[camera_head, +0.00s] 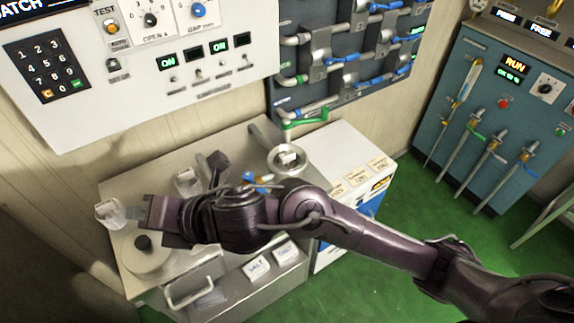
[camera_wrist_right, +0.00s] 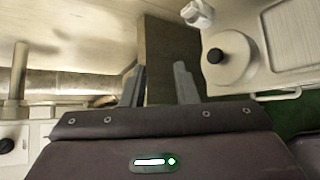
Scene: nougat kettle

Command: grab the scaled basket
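I cannot tell for sure which thing is the scaled basket. A small whitish container (camera_head: 108,213) stands at the left end of the counter, just beyond my right gripper (camera_head: 145,213); it also shows at the top of the right wrist view (camera_wrist_right: 197,13). A similar pale container (camera_head: 187,180) stands behind my gripper. Another small pale piece (camera_head: 288,157) sits in a round metal ring or dish at the back right. In the right wrist view my right gripper's fingers (camera_wrist_right: 159,84) stand apart with nothing between them. My left gripper is not in view.
A round lid with a black knob (camera_head: 143,243) lies on the metal counter (camera_head: 125,188). A drawer handle (camera_head: 190,292) and salt labels (camera_head: 257,266) are on its front. Control panels (camera_head: 130,100) and pipes (camera_head: 320,45) hang above. My right arm covers much of the counter. Green floor lies to the right.

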